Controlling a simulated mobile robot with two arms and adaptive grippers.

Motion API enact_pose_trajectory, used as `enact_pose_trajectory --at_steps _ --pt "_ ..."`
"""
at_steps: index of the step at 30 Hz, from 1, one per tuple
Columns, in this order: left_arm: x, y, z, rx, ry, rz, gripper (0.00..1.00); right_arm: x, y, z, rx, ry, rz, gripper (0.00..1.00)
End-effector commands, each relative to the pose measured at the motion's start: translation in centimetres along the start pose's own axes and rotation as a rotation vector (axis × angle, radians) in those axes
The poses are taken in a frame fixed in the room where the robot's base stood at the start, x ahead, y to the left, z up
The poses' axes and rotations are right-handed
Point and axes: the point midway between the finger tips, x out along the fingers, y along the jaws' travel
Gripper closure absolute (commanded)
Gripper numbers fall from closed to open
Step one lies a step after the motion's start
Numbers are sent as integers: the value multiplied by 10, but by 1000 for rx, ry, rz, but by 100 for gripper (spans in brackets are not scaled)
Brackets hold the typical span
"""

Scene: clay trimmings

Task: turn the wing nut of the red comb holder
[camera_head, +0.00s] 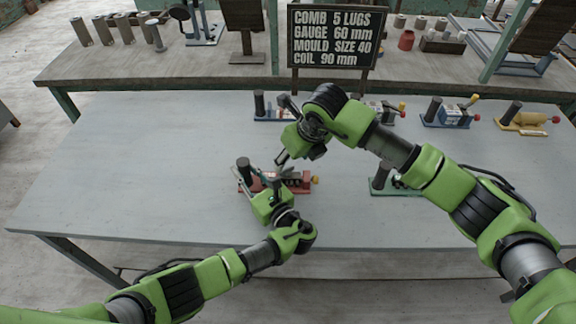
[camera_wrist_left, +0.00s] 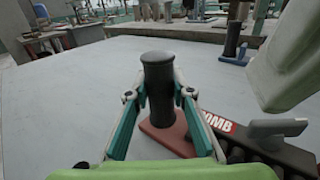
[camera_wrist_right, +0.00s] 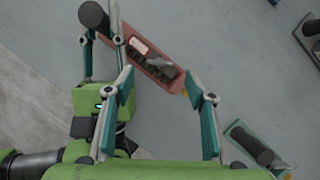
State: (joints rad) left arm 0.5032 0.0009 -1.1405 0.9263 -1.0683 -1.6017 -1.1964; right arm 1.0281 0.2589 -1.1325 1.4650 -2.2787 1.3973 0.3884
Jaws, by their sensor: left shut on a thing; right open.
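The red comb holder (camera_head: 302,188) lies on the table, with a dark upright post (camera_head: 243,168) at its left end and a yellow knob (camera_head: 315,180) at its right. My left gripper (camera_head: 255,178) is shut on the post (camera_wrist_left: 158,95), which stands upright between its fingers in the left wrist view. The grey wing nut (camera_wrist_left: 275,128) sits on the holder's top, right of the post. My right gripper (camera_wrist_right: 165,95) is open and empty above the holder. Between and beyond its fingers, the right wrist view shows the wing nut (camera_wrist_right: 160,63), apart from both fingertips.
Blue holders (camera_head: 272,114) (camera_head: 447,117) and a yellow one (camera_head: 527,122) line the table's back. A lettered sign (camera_head: 336,37) stands behind. The table's left side is clear.

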Motion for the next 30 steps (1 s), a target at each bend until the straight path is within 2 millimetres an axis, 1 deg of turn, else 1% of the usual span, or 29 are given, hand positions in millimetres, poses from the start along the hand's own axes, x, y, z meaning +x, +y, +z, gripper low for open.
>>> enact_pose_trajectory --at_steps 1,3,6,9,14,22,23,24,27,30 --pt "0 0 -1 0 1 -1 100 12 1 -1 2 4 1 50" --pt "0 0 -1 1 1 -1 100 25 1 -1 1 3 1 50" --pt "0 0 -1 1 1 -1 100 40 0 -1 0 3 0 50" --pt "0 0 -1 1 1 -1 100 50 0 0 0 2 0 50" --pt "0 0 -1 1 2 -1 100 58 0 0 -2 0 0 50" --pt "0 0 -1 1 2 -1 100 59 0 0 -2 0 0 50" --pt "0 0 -1 1 2 -1 100 59 0 0 -2 0 0 55" --pt "0 0 -1 1 2 -1 100 59 0 0 -2 0 0 66" --pt "0 0 -1 1 2 -1 100 59 0 0 -2 0 0 89" --pt "0 0 -1 1 2 -1 100 59 0 0 -1 0 0 88"
